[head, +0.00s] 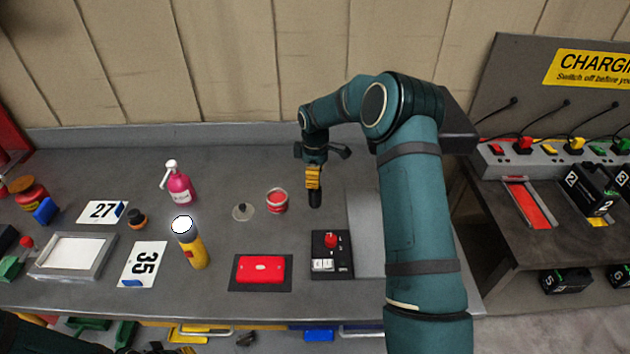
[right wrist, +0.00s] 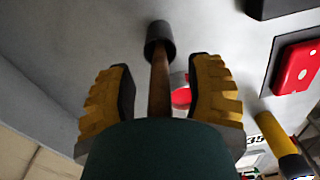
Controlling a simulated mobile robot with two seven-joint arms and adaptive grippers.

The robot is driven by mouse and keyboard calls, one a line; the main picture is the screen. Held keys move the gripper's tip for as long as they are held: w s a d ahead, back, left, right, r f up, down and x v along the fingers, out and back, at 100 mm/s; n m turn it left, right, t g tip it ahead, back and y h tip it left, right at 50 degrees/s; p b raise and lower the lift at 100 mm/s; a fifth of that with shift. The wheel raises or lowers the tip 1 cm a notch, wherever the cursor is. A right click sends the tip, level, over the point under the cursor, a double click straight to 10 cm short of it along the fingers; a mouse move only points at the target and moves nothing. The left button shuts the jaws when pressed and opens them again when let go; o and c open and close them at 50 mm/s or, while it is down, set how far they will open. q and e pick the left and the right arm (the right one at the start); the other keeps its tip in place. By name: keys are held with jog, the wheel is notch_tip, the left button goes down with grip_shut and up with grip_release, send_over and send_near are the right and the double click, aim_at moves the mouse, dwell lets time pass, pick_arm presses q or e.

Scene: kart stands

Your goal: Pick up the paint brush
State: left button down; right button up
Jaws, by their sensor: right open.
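The paint brush shows in the right wrist view as a brown handle (right wrist: 160,85) ending in a dark cylinder (right wrist: 159,40). I cannot tell whether that cylinder is the brush's head or a holder. In the head view only a dark end (head: 315,198) shows below my right gripper (head: 314,178). My right gripper points down at the table, and its yellow, ribbed fingers also show in the right wrist view (right wrist: 160,92). They are open, one on each side of the handle, with gaps visible.
A red tin (head: 277,203) and a small grey disc with a knob (head: 243,211) stand left of my right gripper. A switch box (head: 331,262) and a red case (head: 261,270) lie nearer.

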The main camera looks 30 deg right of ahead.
grip_shut()
jog(key=shift+r, duration=0.15)
notch_tip(320, 180, up, 28)
jog(key=p, duration=0.2)
dwell(0.5)
